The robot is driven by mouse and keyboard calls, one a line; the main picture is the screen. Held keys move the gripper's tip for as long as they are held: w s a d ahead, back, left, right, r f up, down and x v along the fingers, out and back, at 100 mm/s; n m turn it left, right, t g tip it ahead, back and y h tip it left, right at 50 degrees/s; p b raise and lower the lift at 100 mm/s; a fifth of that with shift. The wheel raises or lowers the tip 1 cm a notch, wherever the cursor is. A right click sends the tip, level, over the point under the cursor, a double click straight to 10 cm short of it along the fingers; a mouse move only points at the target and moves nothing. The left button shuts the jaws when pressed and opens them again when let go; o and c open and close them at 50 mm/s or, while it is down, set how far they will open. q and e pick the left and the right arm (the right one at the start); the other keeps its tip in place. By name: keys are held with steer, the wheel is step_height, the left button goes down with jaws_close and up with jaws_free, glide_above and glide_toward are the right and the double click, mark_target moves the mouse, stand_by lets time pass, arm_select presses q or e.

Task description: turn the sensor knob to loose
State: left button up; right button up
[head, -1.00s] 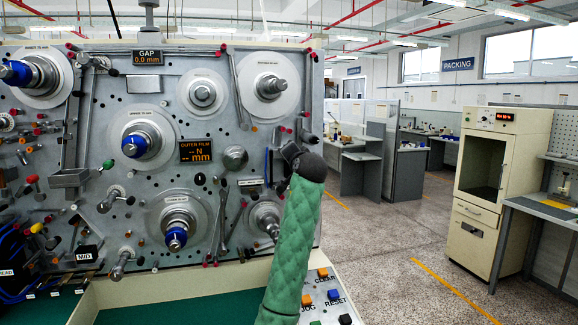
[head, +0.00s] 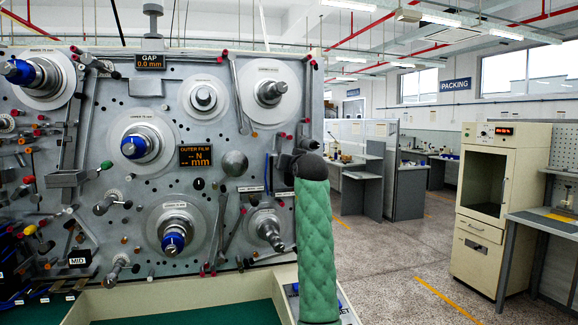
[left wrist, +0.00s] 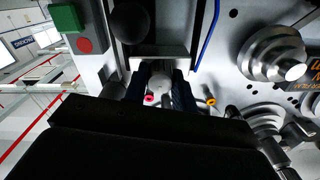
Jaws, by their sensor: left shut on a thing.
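My left arm, in a green padded sleeve, rises at the right edge of the grey winding panel (head: 120,95) in the head view. Its dark left gripper (head: 283,166) is at the panel face, and the fingertips are hard to make out there. In the left wrist view the two dark fingers of the left gripper (left wrist: 160,88) are shut on a pale grey, rounded part (left wrist: 160,78), which looks like the sensor knob. Its marking and turned position cannot be read. The hand hides it in the head view. My right gripper is not in view.
A blue tube (left wrist: 208,32), a pink-tipped peg (left wrist: 149,99) and an orange-tipped peg (left wrist: 211,101) are close around the fingers. A spindle (head: 265,230) is below the hand. A green button (left wrist: 67,17) and red button (left wrist: 84,46) show too. Open floor lies right of the panel.

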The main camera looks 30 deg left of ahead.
arm_select(q)
steer(key=shift+f, duration=0.1)
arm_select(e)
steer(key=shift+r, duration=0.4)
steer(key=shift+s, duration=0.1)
arm_select(q)
steer(key=o, duration=1)
steer(key=shift+w, duration=0.1)
steer(key=shift+d, duration=0.1)
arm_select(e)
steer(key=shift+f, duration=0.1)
arm_select(q)
steer(key=shift+b+v, duration=1.2)
steer(key=shift+v, duration=2.65)
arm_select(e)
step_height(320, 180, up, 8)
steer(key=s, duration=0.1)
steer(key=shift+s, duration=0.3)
